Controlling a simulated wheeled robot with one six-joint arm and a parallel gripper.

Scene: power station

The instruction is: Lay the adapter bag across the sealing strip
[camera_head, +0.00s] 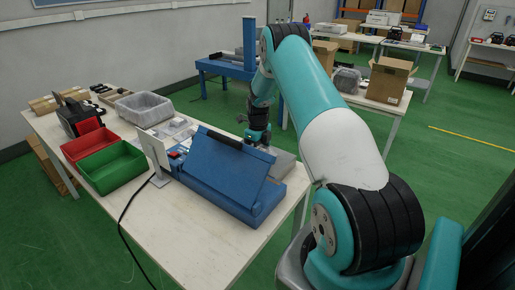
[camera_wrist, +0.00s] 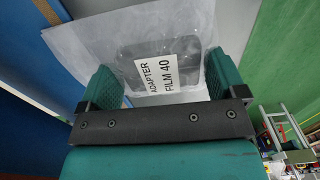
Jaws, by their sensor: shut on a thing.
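The adapter bag (camera_wrist: 185,45) is a pale, see-through pouch with a dark thing inside and a white label reading "ADAPTER FILM 40". In the wrist view my gripper (camera_wrist: 160,72) has a finger on each side of the bag and is shut on it. In the head view my gripper (camera_head: 260,138) is at the far side of the blue sealing machine (camera_head: 225,170), close to its upper right edge. The bag is hard to make out there. A dark strip (camera_head: 225,139) runs along the machine's top edge; I cannot tell whether it is the sealing strip.
The machine stands on a pale table (camera_head: 190,230). A red bin (camera_head: 92,145), a green bin (camera_head: 113,167), a grey bin (camera_head: 144,108) and a small upright panel (camera_head: 155,153) stand left of it. The table's front left is clear, except for a black cable.

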